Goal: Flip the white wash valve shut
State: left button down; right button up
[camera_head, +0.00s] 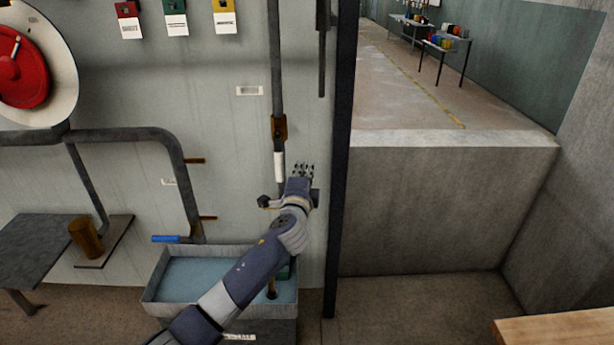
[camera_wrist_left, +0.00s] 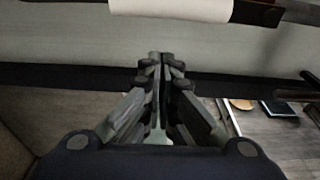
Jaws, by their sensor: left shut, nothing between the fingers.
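The white wash valve handle (camera_head: 280,167) is a short white sleeve standing upright in line with the vertical wall pipe, just below a rusty brown fitting (camera_head: 279,128). My left gripper (camera_head: 303,169) is right beside the handle's lower end, on its right, with its fingers pointing up. In the left wrist view the handle (camera_wrist_left: 170,9) crosses the top edge, beyond the fingertips of the gripper (camera_wrist_left: 162,58), with a visible gap. The fingers are together and empty. My right gripper is not in view.
A trough of water (camera_head: 190,278) stands below my arm. A blue-handled lever (camera_head: 166,239) is on another pipe at left. A dark post (camera_head: 340,150) stands close to the right of the gripper. A red wheel (camera_head: 22,72) and coloured tags hang on the wall.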

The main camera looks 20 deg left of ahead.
aim_at(279, 159)
pick_arm(q)
jog(key=a, duration=0.1)
jog(key=s+a, duration=0.1)
jog(key=shift+s+a, duration=0.3)
jog(key=shift+a, duration=0.1)
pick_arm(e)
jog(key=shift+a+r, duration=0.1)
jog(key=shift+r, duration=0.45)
pick_arm(q)
jog(key=shift+a+p, duration=0.1)
jog(key=shift+p, duration=0.25)
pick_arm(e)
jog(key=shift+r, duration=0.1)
